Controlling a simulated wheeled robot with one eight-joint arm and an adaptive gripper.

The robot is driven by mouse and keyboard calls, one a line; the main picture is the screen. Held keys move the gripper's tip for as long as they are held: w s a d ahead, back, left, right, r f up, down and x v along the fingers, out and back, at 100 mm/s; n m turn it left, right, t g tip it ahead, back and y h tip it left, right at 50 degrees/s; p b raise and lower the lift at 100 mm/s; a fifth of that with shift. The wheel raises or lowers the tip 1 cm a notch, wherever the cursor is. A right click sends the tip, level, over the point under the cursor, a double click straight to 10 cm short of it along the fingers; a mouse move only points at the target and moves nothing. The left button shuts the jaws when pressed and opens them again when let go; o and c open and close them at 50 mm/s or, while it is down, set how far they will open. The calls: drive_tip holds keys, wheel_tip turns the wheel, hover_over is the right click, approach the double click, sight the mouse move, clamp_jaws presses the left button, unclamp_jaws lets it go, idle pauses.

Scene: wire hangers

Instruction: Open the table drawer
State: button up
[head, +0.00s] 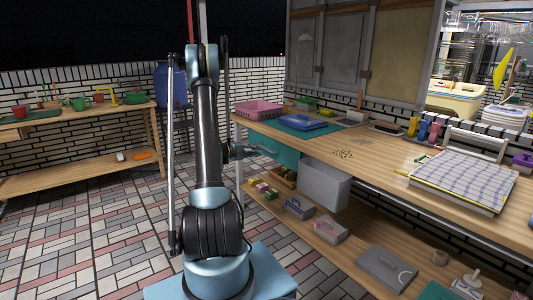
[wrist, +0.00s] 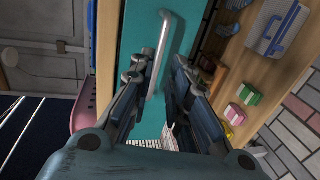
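The table drawer has a teal front (head: 284,152) under the left end of the long wooden table; it looks closed. In the wrist view the teal front (wrist: 133,30) fills the middle, with a silver bar handle (wrist: 170,40) on it. My gripper (wrist: 163,62) is open, one finger on each side of the handle, with the left finger close to it. I cannot tell whether either finger touches it. In the head view my gripper (head: 268,151) is small, in front of the teal front.
A pink basket (head: 258,110) and a blue tray (head: 310,122) stand on the tabletop above. A lower shelf (head: 290,225) holds colored blocks, a grey box (head: 324,187) and other containers. The tiled floor to the left is clear up to another wooden table (head: 75,117).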

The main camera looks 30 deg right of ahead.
sight(268, 150)
drive_tip(key=x, duration=0.8)
drive_tip(key=shift+w+d+f, duration=0.1)
drive_tip(key=shift+d, duration=0.2)
clamp_jaws()
